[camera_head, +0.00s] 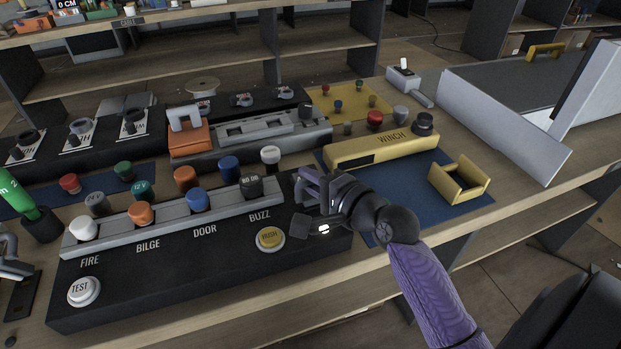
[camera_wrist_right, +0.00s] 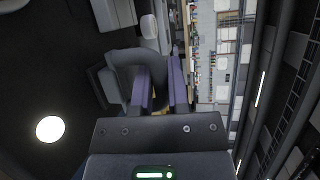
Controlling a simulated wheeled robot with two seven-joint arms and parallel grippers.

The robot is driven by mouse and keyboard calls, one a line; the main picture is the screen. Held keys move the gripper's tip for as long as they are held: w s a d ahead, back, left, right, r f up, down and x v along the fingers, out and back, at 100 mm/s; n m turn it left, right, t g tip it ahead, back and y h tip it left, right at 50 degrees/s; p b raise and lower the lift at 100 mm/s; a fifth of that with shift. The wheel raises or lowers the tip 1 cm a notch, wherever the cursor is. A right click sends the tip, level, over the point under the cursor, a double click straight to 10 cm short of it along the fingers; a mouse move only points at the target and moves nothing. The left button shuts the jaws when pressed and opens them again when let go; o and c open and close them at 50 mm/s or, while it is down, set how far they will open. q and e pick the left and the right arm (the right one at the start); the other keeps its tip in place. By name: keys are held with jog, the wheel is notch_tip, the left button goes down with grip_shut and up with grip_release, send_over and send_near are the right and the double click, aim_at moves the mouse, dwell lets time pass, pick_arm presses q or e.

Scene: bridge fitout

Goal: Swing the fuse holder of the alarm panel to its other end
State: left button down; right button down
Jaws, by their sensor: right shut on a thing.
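The alarm panel (camera_head: 200,265) is a black box with the labels FIRE, BILGE, DOOR and BUZZ, a grey rail of coloured knobs, a white TEST button (camera_head: 84,291) and a yellow HUSH button (camera_head: 270,239). My right gripper (camera_head: 312,187) is at the panel's right end, right of the BUZZ label.
Right of the panel are a yellow WINCH unit (camera_head: 382,145) and a yellow open cradle (camera_head: 459,181) on a blue mat. An orange and grey unit (camera_head: 190,139) stands behind the panel. A green cylinder (camera_head: 19,192) stands at the left. The bench's front edge is close.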

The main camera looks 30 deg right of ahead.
pick_arm(q)
jog(key=shift+s+a, duration=0.15)
jog(key=shift+a, duration=0.2)
dwell(0.4)
